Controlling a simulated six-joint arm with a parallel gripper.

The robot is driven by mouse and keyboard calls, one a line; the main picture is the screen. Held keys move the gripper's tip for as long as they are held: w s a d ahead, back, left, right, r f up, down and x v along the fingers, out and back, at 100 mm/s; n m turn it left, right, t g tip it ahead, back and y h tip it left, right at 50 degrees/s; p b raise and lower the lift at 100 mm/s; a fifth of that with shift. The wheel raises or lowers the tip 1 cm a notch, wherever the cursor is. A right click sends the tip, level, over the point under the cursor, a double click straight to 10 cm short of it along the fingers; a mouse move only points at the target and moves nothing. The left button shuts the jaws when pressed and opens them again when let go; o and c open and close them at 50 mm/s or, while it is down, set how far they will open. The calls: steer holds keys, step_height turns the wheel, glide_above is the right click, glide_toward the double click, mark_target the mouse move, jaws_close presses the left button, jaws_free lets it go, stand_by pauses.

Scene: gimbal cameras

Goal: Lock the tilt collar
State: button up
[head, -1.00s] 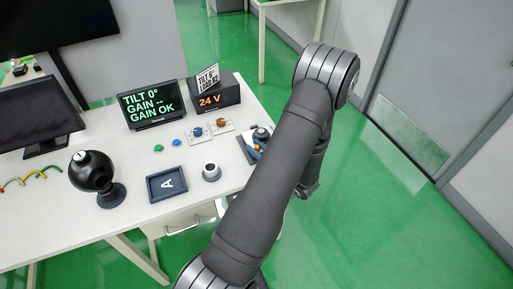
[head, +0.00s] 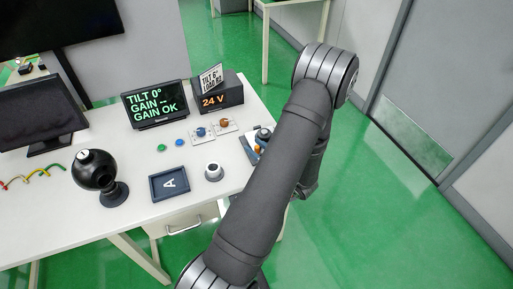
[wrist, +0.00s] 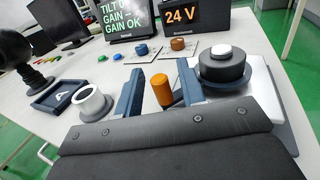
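The gimbal unit stands at the right of the bench: a dark round body (wrist: 222,65) with a white top on a blue-rimmed base and a pale plate. It also shows beside my arm in the head view (head: 263,135). An orange cylindrical knob (wrist: 161,90) stands to its left. I cannot tell which part is the tilt collar. My gripper (wrist: 158,92) is open, its two blue fingers on either side of the orange knob with gaps visible. In the head view my arm hides most of the gripper. The screen (head: 155,103) reads "TILT 0°", "GAIN --", "GAIN OK".
A 24 V box (head: 218,98) with a card on top stands behind. Blue (head: 200,132) and orange (head: 224,123) knobs sit on small plates. A white ring-shaped part (head: 213,172), a tray marked A (head: 169,184) and a black ball on a stand (head: 95,170) are left of my arm.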

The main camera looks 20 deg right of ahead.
steer(key=v, duration=1.7)
steer(key=shift+s, duration=0.2)
steer(key=x, duration=1.7)
steer(key=shift+w, duration=0.2)
steer(key=v, duration=1.7)
steer(key=x, duration=1.7)
steer(key=s+d+g, duration=0.1)
steer(key=s+d, duration=0.3)
steer(key=s, duration=0.4)
steer(key=s+d+r+n+g+y, duration=0.1)
steer(key=s+d, duration=0.3)
steer(key=s, duration=0.4)
steer(key=shift+r+n+g, duration=0.3)
steer(key=shift+g, duration=0.4)
